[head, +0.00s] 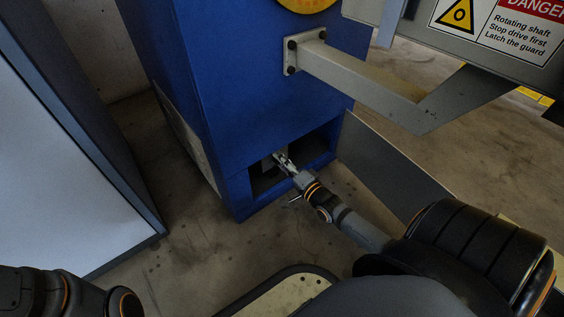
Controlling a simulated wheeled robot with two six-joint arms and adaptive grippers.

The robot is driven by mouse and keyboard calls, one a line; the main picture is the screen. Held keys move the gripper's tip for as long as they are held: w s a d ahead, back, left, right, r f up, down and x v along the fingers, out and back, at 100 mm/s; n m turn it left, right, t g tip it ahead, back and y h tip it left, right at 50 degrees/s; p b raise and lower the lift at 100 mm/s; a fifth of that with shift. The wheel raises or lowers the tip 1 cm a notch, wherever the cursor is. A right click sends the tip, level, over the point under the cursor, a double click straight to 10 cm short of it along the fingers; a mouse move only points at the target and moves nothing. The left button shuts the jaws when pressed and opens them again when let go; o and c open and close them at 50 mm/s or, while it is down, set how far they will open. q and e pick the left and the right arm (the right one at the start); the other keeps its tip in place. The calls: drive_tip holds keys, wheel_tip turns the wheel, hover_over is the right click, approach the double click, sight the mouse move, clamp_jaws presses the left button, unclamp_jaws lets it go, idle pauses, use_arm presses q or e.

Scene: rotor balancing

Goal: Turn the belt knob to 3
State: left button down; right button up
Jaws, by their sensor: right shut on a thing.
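My right gripper (283,160) reaches into a dark open recess (264,182) low on the front of the blue machine cabinet (240,90). Its fingers are shut on a small part in front of a pale plate inside the recess. This part is where the belt knob would be, but the fingers and shadow hide most of it. Its scale and pointer cannot be read from here. My left gripper is out of view; only part of my left arm shows at the lower left.
A grey door panel (392,168) stands open to the right of the recess, close beside my right forearm. A grey bracket arm (365,78) and a danger-sign guard (500,30) hang above. A white-faced cabinet (60,170) stands at left. Concrete floor (200,255) is clear between.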

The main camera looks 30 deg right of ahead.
idle(0.4)
drive_tip(key=o, duration=1.2)
drive_tip(key=shift+c, duration=0.2)
drive_tip(key=shift+s, duration=0.15)
drive_tip(key=s, duration=1.1)
drive_tip(key=shift+s+d, duration=0.4)
drive_tip(key=shift+d, duration=0.05)
